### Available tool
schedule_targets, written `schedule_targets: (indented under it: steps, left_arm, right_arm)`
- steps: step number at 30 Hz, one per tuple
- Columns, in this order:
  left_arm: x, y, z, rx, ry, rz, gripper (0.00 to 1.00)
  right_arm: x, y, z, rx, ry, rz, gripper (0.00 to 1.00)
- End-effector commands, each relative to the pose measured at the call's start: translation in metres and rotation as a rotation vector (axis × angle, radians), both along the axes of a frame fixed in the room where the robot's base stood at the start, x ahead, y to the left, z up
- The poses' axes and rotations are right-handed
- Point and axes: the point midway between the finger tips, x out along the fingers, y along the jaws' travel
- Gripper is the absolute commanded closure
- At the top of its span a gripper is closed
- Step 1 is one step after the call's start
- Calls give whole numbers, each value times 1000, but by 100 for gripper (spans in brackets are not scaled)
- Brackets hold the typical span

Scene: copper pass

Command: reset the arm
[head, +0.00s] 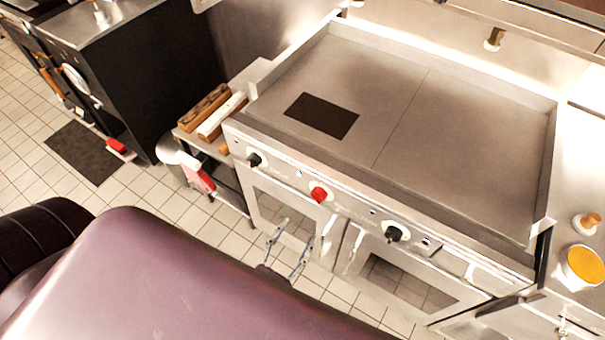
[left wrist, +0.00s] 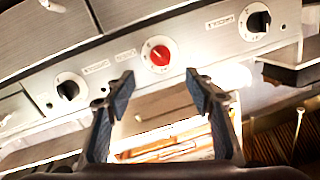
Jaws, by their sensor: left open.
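My left gripper (head: 289,243) is open and empty, in front of the lower doors of a steel griddle range (head: 480,130). In the left wrist view its two dark fingers (left wrist: 160,84) stand apart with nothing between them. A red knob (head: 319,194) is on the range's front panel, beyond the fingertips; it also shows in the left wrist view (left wrist: 158,53). I cannot tell the exact gap to the panel. My right gripper is in neither view.
Black knobs (head: 397,233) flank the red one. A dark square (head: 322,115) lies on the griddle top. Wooden blocks (head: 203,107) sit on a shelf left of the range. An orange-filled cup (head: 583,266) stands at right. Tiled floor (head: 130,185) is open at left.

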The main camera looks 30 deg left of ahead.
Motion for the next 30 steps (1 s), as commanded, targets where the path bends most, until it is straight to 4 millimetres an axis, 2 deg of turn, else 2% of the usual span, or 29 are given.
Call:
schedule_targets:
  steps: [7, 8, 11, 14, 17, 18, 21, 23, 24, 27, 30]
  left_arm:
    - [0, 0, -3, -1, 7, -1, 51]
    - [-1, -1, -7, -2, 16, -4, 51]
    - [-5, -5, -37, -13, 87, -21, 51]
    - [-17, -11, -95, -35, 231, -50, 51]
    - [-43, -16, -166, -60, 425, -77, 51]
    - [-56, -16, -195, -68, 506, -83, 51]
    - [-97, -12, -260, -81, 714, -87, 51]
    - [-126, -6, -296, -83, 840, -79, 51]
    - [-146, 1, -317, -82, 924, -70, 51]
    - [-196, 17, -359, -75, 1113, -39, 51]
    - [-238, 36, -384, -61, 1263, 0, 51]
  right_arm:
    - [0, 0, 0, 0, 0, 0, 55]
    - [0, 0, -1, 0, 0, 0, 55]
    - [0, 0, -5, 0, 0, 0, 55]
    - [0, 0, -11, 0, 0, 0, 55]
    - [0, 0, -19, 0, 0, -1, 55]
    - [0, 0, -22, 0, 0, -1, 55]
    - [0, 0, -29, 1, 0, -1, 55]
    - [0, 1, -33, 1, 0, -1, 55]
    - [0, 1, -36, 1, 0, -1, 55]
    - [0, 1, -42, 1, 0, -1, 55]
    - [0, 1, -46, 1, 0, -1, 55]
